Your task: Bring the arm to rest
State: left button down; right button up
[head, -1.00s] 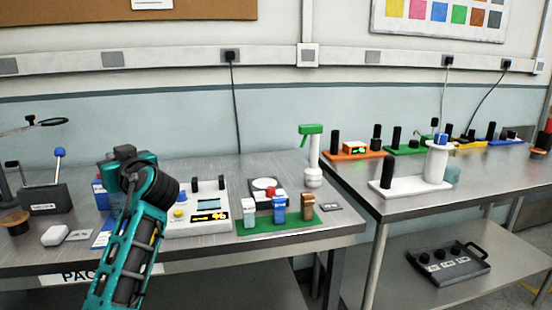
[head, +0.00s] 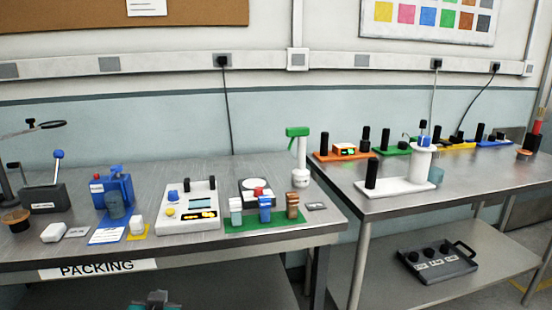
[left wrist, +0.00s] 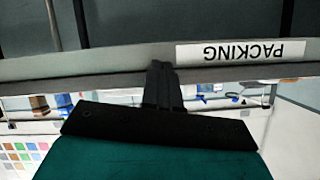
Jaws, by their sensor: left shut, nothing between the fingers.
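My left arm shows only as a small teal and black piece at the bottom edge of the head view, in front of the bench and below its top. In the left wrist view my left gripper (left wrist: 162,85) is shut and empty, its dark fingers together. Behind it, upside down, are the front edge of the bench (left wrist: 100,64) and the white PACKING label (left wrist: 240,51). The gripper touches nothing that I can see. My right gripper is in neither view.
The steel packing bench (head: 200,250) holds a blue device (head: 112,188), a white control box (head: 188,207) and a green mat (head: 262,224) with small modules. A second bench (head: 440,200) stands to the right, with a dark tray (head: 437,262) on its lower shelf.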

pick_arm(q)
jog(key=s+d+f+m+h, duration=0.1)
jog(key=s+d+f+h, duration=0.1)
jog(key=s, duration=0.5)
jog(key=s+d+f+m+g+h+p, duration=0.1)
jog(key=s+d+f, duration=0.1)
jog(key=s+f, duration=0.3)
jog(key=s+d+f+g+h, duration=0.1)
jog(key=s+d+f+h, duration=0.1)
jog(key=s, duration=0.8)
jog(key=shift+s+d+f+m+h+p, duration=0.35)
jog(key=shift+d+f, duration=0.2)
jog(key=shift+f, duration=0.2)
